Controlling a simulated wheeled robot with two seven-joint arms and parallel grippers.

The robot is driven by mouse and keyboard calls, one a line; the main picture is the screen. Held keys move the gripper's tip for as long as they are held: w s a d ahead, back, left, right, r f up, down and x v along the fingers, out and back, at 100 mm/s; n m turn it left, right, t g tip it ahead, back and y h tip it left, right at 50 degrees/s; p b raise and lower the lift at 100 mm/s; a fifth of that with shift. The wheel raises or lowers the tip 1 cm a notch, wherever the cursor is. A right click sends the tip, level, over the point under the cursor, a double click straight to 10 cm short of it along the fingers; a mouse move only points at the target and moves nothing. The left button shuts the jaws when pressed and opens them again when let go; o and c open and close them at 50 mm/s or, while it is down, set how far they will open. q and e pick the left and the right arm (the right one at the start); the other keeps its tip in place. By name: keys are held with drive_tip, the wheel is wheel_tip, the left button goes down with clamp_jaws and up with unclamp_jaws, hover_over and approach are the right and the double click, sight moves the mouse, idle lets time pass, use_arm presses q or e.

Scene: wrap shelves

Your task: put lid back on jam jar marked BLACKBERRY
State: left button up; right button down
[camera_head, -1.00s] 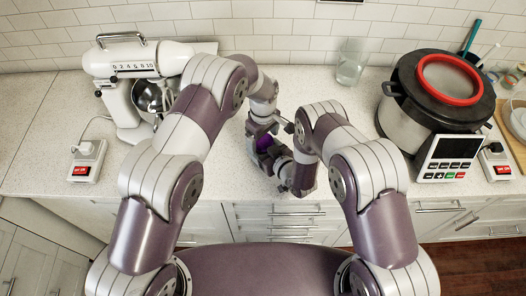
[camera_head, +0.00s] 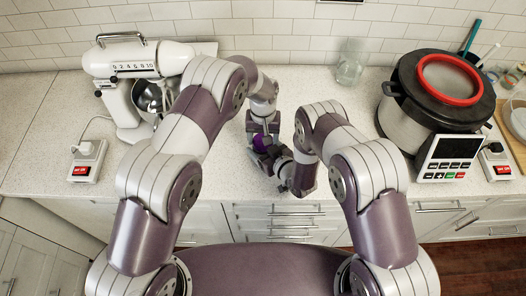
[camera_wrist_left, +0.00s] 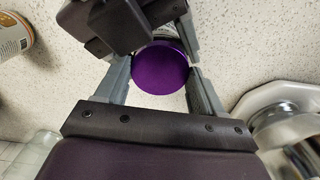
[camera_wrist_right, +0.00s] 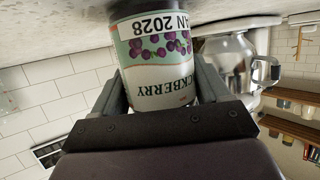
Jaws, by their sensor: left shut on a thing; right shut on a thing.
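The purple lid (camera_wrist_left: 160,70) sits between the fingers of my left gripper (camera_wrist_left: 158,78), which is shut on it. It also shows as a small purple patch in the head view (camera_head: 257,143). The jar marked BLACKBERRY (camera_wrist_right: 158,62) is held in my right gripper (camera_wrist_right: 160,90); its label appears upside down in the right wrist view. In the left wrist view, a pale sliver of jar shows beyond the lid, with my right gripper (camera_wrist_left: 125,22) close by. The lid covers the jar's mouth from view; I cannot tell whether they touch.
The stand mixer (camera_head: 125,62) stands at left and the large cooker (camera_head: 435,92) at right. A clear glass (camera_head: 351,62) stands near the back wall. Another labelled jar (camera_wrist_left: 14,38) shows at the left edge of the left wrist view. The counter (camera_head: 330,85) around the grippers is mostly clear.

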use_arm(q)
drive_tip(key=o, duration=1.2)
drive_tip(key=shift+c, duration=0.2)
drive_tip(key=shift+r, duration=2.25)
drive_tip(key=shift+c, duration=0.2)
wheel_tip(320, 180, up, 4)
drive_tip(key=n, duration=0.5)
drive_tip(key=shift+f, duration=0.25)
